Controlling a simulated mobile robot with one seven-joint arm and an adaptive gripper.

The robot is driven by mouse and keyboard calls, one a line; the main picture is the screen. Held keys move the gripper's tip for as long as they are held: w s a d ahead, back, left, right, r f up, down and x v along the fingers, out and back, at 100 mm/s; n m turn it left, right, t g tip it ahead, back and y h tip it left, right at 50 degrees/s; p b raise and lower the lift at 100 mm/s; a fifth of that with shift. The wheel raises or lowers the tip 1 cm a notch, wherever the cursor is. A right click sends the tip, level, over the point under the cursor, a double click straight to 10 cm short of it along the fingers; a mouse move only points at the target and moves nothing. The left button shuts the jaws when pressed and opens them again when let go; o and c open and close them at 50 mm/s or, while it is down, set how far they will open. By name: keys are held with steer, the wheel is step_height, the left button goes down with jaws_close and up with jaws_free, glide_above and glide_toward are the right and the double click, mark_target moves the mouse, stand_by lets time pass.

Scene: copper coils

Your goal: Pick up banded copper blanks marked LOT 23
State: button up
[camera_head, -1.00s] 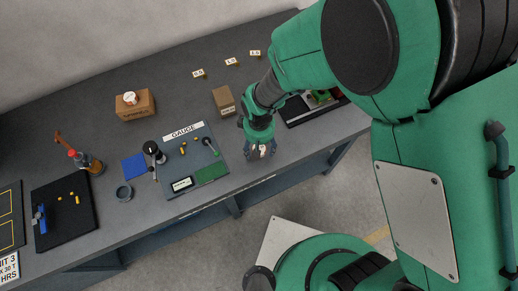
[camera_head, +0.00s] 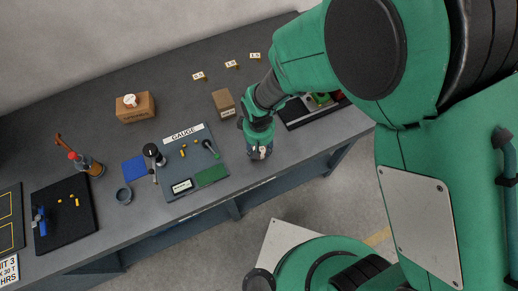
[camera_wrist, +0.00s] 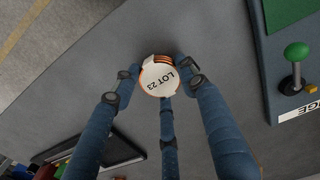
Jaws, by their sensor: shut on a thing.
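The banded copper blanks are a short round stack with a white top label reading LOT 23 (camera_wrist: 161,77) and copper-coloured edges. In the wrist view, the fingers of my gripper (camera_wrist: 158,80) press on it from both sides, with a third finger below it in the picture. In the head view, my gripper (camera_head: 259,151) points down near the front edge of the bench, and a small pale part of the blanks (camera_head: 263,151) shows at its fingertips. I cannot tell whether the blanks touch the bench.
The grey bench (camera_head: 165,100) carries a GAUGE board (camera_head: 209,160) left of my gripper and a cardboard box (camera_head: 223,102) behind it. A black tray (camera_head: 297,118) lies to the right. Another box (camera_head: 134,107) with a white-topped round item stands farther left.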

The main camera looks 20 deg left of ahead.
steer(key=shift+r, duration=0.55)
step_height(320, 180, up, 2)
steer(key=shift+s+d+r+p, duration=0.1)
steer(key=shift+p, duration=0.2)
steer(key=s+d+r+p, duration=0.1)
steer(key=s+d, duration=0.9)
steer(key=s, duration=0.1)
steer(key=shift+s+d, duration=0.3)
steer(key=shift+s, duration=0.05)
